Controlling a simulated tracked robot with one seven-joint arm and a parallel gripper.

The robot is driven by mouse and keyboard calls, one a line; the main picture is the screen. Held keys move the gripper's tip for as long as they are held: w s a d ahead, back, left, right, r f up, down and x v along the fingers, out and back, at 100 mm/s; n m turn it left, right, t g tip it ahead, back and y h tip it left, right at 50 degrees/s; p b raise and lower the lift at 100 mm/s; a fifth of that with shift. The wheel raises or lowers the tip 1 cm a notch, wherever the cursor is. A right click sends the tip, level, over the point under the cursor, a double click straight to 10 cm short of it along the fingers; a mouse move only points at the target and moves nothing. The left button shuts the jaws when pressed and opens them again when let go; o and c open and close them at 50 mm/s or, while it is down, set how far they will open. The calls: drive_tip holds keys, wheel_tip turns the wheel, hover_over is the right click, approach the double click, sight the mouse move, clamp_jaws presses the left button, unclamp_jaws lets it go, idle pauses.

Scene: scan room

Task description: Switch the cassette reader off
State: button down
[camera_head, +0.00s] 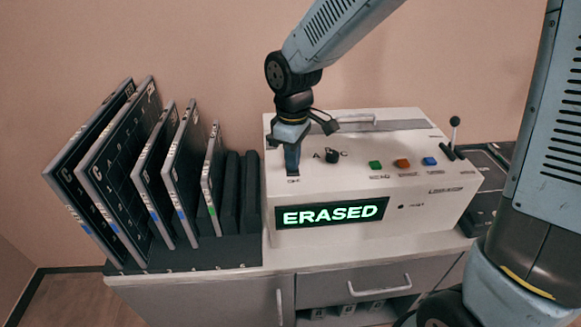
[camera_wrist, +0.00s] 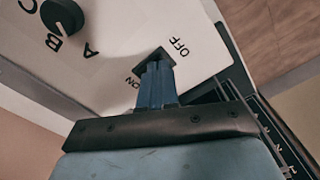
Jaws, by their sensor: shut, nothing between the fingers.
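The cassette reader (camera_head: 440,207) is a white box on the cabinet, with a lit display (camera_head: 332,213) reading "ERASED" in green. My gripper (camera_head: 292,172) points down over the left end of its top, with its fingers shut and empty. In the wrist view my gripper (camera_wrist: 158,68) is at a dark switch (camera_wrist: 150,62) between the labels "OFF" (camera_wrist: 179,47) and "ON" (camera_wrist: 132,82). The fingers hide most of the switch, so I cannot tell its position or whether they touch it.
A black selector knob (camera_head: 332,156) and green, orange and blue buttons (camera_head: 402,163) are right of my gripper. A lever (camera_head: 454,130) stands at the right end. Several upright cassettes (camera_head: 118,165) fill a rack on the left, close to the reader.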

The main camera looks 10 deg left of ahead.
drive_tip(key=shift+f, duration=0.15)
drive_tip(key=shift+r, duration=3.5)
drive_tip(key=shift+d+r, duration=0.1)
drive_tip(key=shift+d, duration=0.05)
drive_tip(key=s+d+r+m+t, duration=0.1)
drive_tip(key=d+r+m, duration=0.3)
drive_tip(key=d, duration=0.5)
drive_tip(key=s+d+r+m+t, duration=0.1)
drive_tip(key=d+r+m+t, duration=0.2)
drive_tip(key=d, duration=0.5)
drive_tip(key=s+d+r+m, duration=0.2)
drive_tip(key=s+d+m, duration=0.1)
drive_tip(key=d, duration=0.3)
drive_tip(key=s+d+r+m+t, duration=0.1)
drive_tip(key=s+d+r+m, duration=0.1)
drive_tip(key=s+d+m, duration=0.2)
drive_tip(key=s+d, duration=0.1)
drive_tip(key=d, duration=0.2)
drive_tip(key=shift+s+m+t, duration=0.3)
drive_tip(key=shift+s, duration=0.1)
